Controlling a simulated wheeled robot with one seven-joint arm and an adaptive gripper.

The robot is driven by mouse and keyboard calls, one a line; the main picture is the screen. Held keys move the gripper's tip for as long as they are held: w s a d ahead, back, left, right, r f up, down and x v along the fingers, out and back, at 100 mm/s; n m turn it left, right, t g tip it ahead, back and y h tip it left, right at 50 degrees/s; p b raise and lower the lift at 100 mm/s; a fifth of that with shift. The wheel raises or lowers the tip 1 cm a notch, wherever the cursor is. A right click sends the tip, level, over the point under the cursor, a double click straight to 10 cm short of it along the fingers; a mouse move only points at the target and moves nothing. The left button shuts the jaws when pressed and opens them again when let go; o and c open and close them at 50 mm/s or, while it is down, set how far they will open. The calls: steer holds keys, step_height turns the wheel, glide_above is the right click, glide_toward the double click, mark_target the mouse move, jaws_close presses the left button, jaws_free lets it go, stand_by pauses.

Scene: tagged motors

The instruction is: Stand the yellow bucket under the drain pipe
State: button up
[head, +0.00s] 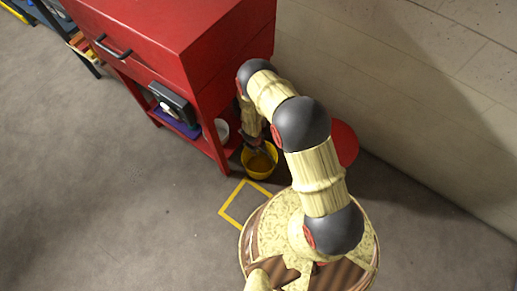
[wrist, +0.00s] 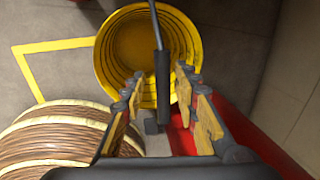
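The yellow bucket (head: 259,174) stands upright on the floor beside the red cabinet's front leg. In the wrist view the bucket (wrist: 106,50) is seen from above, with ribbed, seemingly empty insides. Its wire handle with a dark grip (wrist: 163,85) is raised towards my gripper. My gripper (wrist: 160,78) is open, one finger on each side of the grip, with gaps showing on both sides. In the head view my gripper (head: 257,146) is just above the bucket, partly hidden by my arm. I cannot make out the drain pipe in either view.
A yellow square outline (head: 222,209) is marked on the floor in front of the bucket, close to my base. The red cabinet (head: 150,38) carries a dark device (head: 172,103) on its shelf. A red disc (head: 345,142) lies near the wall.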

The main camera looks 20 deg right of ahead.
steer(key=shift+r, duration=0.1)
step_height(320, 180, up, 12)
steer(key=s+a+p, duration=0.1)
steer(key=a+p, duration=0.1)
steer(key=p, duration=0.3)
steer(key=shift+s, duration=0.2)
